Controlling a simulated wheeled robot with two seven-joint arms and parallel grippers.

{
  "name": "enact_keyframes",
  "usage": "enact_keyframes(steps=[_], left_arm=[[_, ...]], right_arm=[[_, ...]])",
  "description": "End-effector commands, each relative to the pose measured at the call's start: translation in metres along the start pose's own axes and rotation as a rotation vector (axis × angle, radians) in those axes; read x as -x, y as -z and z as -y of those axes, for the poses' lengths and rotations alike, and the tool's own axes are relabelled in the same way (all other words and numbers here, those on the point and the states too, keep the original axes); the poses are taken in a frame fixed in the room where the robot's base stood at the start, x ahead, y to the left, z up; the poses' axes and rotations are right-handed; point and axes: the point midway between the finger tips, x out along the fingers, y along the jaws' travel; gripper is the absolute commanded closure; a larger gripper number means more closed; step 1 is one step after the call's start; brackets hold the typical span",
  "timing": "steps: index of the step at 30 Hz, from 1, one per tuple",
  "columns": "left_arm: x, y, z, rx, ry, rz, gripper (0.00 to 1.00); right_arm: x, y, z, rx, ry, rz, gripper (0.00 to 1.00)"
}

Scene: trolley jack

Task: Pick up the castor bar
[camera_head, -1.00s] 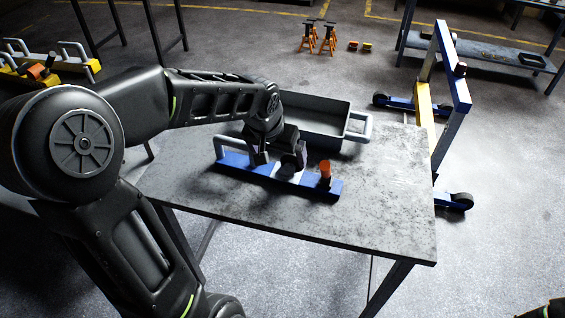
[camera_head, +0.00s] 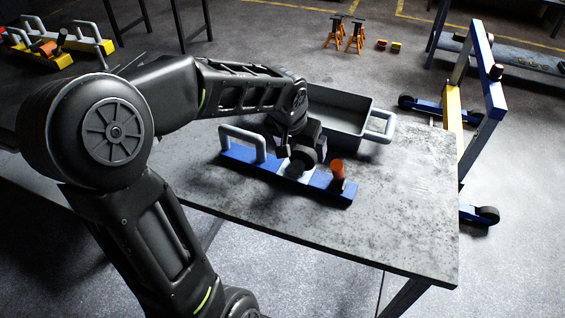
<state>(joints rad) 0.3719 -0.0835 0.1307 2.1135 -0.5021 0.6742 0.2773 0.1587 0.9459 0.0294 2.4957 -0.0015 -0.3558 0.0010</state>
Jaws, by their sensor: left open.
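The castor bar (camera_head: 237,155) is a blue bar lying on the grey table (camera_head: 400,220). It has a grey loop handle (camera_head: 244,133) at its left end, a pale middle section and an upright orange peg (camera_head: 338,171) near its right end. A dark round part, perhaps its castor, shows at the middle. My left gripper (camera_head: 301,150) is open and points down over the bar's middle, between handle and peg. The fingers hide part of the bar; I cannot tell whether they touch it. My right gripper is not in view.
A dark open tray (camera_head: 345,108) with a pale handle (camera_head: 383,128) stands just behind the bar. A blue and yellow wheeled frame (camera_head: 487,75) stands beyond the table's right edge. Orange stands (camera_head: 346,35) are on the floor behind. The table's front right is clear.

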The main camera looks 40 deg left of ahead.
Motion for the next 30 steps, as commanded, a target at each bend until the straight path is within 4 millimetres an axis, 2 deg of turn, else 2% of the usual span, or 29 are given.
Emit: enact_keyframes(steps=[3,14,24,30], left_arm=[[-0.011,-0.001,0.000,0.002,-0.001,0.002,0.04],[-0.015,-0.001,0.000,0.001,-0.001,0.002,0.04],[-0.059,-0.002,-0.002,0.002,-0.001,0.003,0.04],[-0.064,-0.001,-0.002,0.001,-0.001,0.000,0.04]], right_arm=[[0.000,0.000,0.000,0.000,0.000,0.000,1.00],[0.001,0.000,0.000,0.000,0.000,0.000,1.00],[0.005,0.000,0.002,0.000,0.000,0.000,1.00],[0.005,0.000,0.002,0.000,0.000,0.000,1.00]])
